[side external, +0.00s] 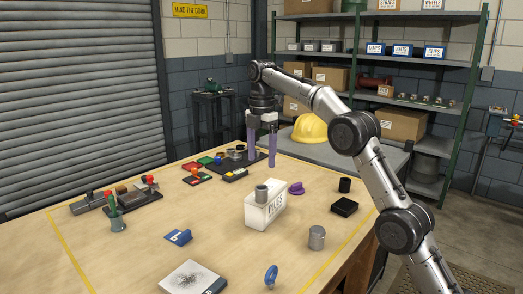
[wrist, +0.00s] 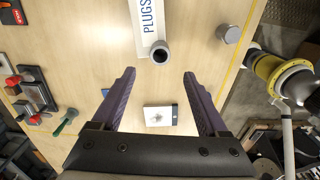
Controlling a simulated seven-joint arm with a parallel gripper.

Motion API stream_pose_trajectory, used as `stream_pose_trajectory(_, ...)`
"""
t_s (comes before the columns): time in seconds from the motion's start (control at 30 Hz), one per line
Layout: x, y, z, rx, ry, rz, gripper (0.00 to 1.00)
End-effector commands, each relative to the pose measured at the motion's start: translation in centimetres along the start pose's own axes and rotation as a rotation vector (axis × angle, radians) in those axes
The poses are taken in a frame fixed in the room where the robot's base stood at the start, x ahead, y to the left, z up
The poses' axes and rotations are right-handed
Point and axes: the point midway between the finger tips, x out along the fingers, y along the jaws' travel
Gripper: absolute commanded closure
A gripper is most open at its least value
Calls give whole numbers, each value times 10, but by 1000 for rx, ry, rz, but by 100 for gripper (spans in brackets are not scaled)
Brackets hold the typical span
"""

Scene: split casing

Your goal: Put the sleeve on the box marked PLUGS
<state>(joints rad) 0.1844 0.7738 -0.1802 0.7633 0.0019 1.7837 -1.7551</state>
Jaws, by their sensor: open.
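The white box marked PLUGS (side external: 257,217) stands on the wooden table; its lettered face also shows at the top of the wrist view (wrist: 148,20). The grey open-topped sleeve (side external: 262,194) appears to stand upright on top of the box. In the wrist view the sleeve (wrist: 160,51) shows as a ring at the near end of the box. My gripper (side external: 262,152) is open and empty, raised above the table behind the box in the side view. Its purple fingers (wrist: 159,74) are well apart and touch neither thing.
A grey cylinder (side external: 316,238), a black block (side external: 344,206) and a purple part (side external: 296,188) lie around the box. A blue bracket (side external: 178,237), a blue knob (side external: 271,275) and a white printed slab (side external: 192,278) lie nearer the front. A yellow helmet (side external: 309,128) sits behind.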

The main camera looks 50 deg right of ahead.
Motion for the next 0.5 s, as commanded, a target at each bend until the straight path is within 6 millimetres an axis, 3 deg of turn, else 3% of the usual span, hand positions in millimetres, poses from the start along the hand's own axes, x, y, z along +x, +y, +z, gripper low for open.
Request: stream_pose_trajectory(0.5,-20,-5,-3,23,-1,8,23)
